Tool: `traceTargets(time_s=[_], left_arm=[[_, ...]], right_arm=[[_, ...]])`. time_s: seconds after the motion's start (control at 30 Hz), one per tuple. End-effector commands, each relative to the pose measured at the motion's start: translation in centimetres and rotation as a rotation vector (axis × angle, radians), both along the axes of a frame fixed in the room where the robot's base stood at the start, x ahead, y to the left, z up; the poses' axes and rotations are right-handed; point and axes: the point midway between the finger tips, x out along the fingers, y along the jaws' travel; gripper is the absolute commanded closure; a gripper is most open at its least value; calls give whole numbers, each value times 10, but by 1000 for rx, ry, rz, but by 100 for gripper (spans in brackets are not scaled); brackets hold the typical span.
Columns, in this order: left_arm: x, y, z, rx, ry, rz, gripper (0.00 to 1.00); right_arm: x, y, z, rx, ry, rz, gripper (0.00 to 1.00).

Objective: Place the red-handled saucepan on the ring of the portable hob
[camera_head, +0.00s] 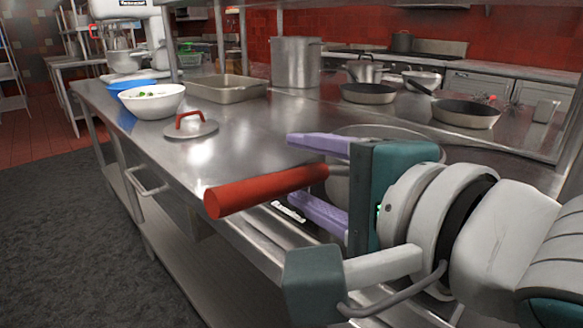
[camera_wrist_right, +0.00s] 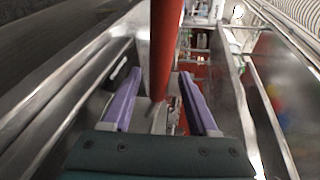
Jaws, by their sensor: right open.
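The saucepan's red handle (camera_head: 262,190) points left over the front edge of the steel counter. The steel pan body (camera_head: 338,190) is mostly hidden behind my right gripper; part of its rim shows above. My right gripper (camera_head: 292,170) is open, with one purple finger above the handle and one below in the head view. In the right wrist view, the red handle (camera_wrist_right: 166,45) runs between the spread fingers (camera_wrist_right: 160,74), with gaps at the sides. A small dark panel with white marks (camera_head: 288,212) shows under the handle; I cannot tell whether it belongs to the hob. My left gripper is out of view.
A lid with a red handle (camera_head: 190,126), a white bowl (camera_head: 152,103), a blue bowl (camera_head: 125,87) and a metal tray (camera_head: 225,90) stand on the left of the counter. A tall pot (camera_head: 296,62) and frying pans (camera_head: 467,115) stand behind. Counter between lid and handle is clear.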

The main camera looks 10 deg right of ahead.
Motion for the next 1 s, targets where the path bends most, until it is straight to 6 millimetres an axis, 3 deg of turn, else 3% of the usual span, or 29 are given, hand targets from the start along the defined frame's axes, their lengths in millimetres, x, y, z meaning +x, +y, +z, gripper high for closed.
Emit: traceTargets(time_s=[0.17,0.6,1.0], left_arm=[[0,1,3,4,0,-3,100],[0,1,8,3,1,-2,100],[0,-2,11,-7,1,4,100]], right_arm=[[-14,-6,4,2,3,0,41],[-90,-38,24,1,4,0,41],[-108,-46,29,-1,-1,0,41]])
